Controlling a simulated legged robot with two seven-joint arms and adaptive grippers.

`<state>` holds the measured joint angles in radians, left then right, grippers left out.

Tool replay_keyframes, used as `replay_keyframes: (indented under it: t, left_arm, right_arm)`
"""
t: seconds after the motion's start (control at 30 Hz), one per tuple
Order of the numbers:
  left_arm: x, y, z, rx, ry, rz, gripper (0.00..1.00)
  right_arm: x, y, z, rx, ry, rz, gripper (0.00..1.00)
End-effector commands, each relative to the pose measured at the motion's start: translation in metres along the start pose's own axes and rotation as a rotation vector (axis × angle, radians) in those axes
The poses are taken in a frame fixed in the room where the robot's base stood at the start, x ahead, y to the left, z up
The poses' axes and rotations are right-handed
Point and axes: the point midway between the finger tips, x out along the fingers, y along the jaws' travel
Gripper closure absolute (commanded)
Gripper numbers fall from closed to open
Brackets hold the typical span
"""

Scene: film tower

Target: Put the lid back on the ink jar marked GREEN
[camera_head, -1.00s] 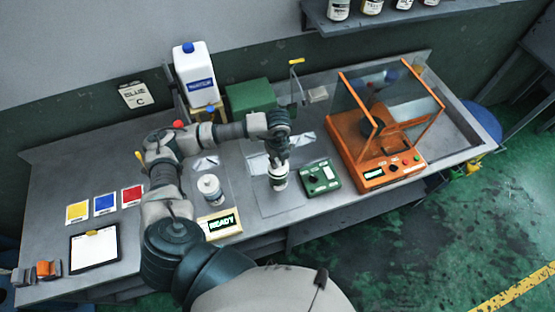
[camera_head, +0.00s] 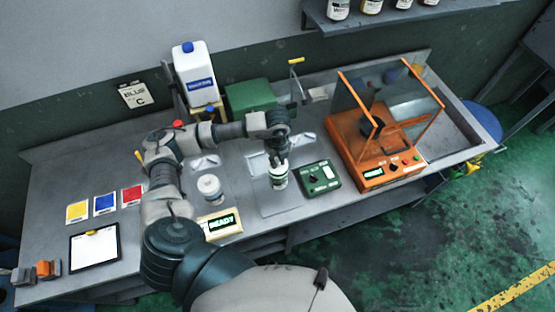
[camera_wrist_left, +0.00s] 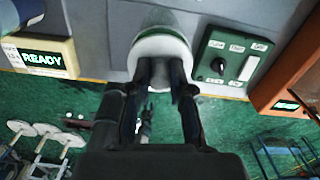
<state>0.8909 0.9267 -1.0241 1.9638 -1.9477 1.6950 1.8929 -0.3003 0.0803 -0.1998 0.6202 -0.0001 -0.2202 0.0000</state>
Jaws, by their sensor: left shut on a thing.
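A jar (camera_head: 279,180) with a white body and a dark green band stands upright on the bench in the middle of the head view. Its label is too small to read. My left gripper (camera_head: 279,160) points down over it, shut on a pale round lid at its top. In the left wrist view the fingers (camera_wrist_left: 162,75) meet the white round lid (camera_wrist_left: 160,45). The fingers partly hide the join, so I cannot tell whether the lid sits fully on the jar. My right gripper is not in view.
Another jar (camera_head: 210,188) with a pale top stands to the left, behind a READY display (camera_head: 219,224). A green switch box (camera_head: 320,178) is close on the right, beside an orange glass-walled machine (camera_head: 375,150). A white container (camera_head: 194,75) stands behind my arm.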

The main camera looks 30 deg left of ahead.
Motion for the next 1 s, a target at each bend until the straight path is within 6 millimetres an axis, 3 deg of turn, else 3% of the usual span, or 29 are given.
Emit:
replay_keyframes:
  t: [1.0]
  left_arm:
    - [0.0028, -0.0006, -0.0009, 0.000, 0.000, 0.000, 1.00]
  right_arm:
    - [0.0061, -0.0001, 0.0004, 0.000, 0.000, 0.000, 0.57]
